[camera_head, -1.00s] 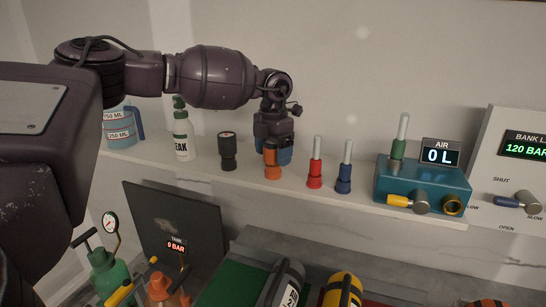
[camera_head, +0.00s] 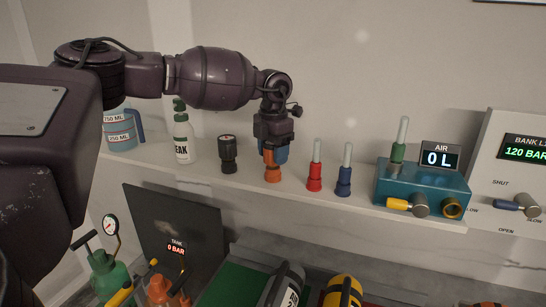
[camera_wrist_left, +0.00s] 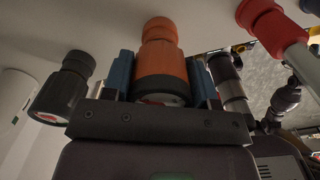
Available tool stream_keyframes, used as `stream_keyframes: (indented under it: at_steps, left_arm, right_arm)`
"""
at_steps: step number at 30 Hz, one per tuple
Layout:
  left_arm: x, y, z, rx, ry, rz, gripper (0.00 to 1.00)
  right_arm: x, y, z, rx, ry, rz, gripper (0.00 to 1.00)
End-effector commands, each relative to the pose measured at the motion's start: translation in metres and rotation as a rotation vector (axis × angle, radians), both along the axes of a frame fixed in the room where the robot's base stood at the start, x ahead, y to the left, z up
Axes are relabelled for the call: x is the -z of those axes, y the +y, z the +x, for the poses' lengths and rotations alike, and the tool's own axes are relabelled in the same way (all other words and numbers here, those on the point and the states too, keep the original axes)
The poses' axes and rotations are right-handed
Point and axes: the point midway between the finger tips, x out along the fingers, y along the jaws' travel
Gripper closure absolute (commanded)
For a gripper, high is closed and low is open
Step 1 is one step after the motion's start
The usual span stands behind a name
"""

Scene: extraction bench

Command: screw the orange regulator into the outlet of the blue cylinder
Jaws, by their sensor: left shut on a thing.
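The orange regulator (camera_head: 272,174) stands upright on the wall shelf, between a black fitting and a red one. My left gripper (camera_head: 273,154) comes down over it from above and is shut on its upper part, with blue finger pads on either side. In the left wrist view the orange regulator (camera_wrist_left: 161,68) sits between the two blue pads, with a dark band near the gripper. No blue cylinder can be made out in these views. My right gripper is not in view.
On the shelf (camera_head: 205,177) stand the black fitting (camera_head: 228,155), the red fitting (camera_head: 315,176), a blue fitting (camera_head: 345,179), a spray bottle (camera_head: 182,140) and a teal air block (camera_head: 425,186). Below are a green tank (camera_head: 107,276), a grey cylinder (camera_head: 283,288) and a yellow one (camera_head: 342,291).

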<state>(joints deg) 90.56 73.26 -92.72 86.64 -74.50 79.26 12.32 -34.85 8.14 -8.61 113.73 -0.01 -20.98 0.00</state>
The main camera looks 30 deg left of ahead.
Motion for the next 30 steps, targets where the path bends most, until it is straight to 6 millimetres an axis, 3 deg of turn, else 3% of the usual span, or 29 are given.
stream_keyframes:
  at_steps: [30]
  left_arm:
    - [-0.026,0.000,0.000,-0.001,-0.001,0.000,0.80]
  right_arm:
    - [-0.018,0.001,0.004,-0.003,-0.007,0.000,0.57]
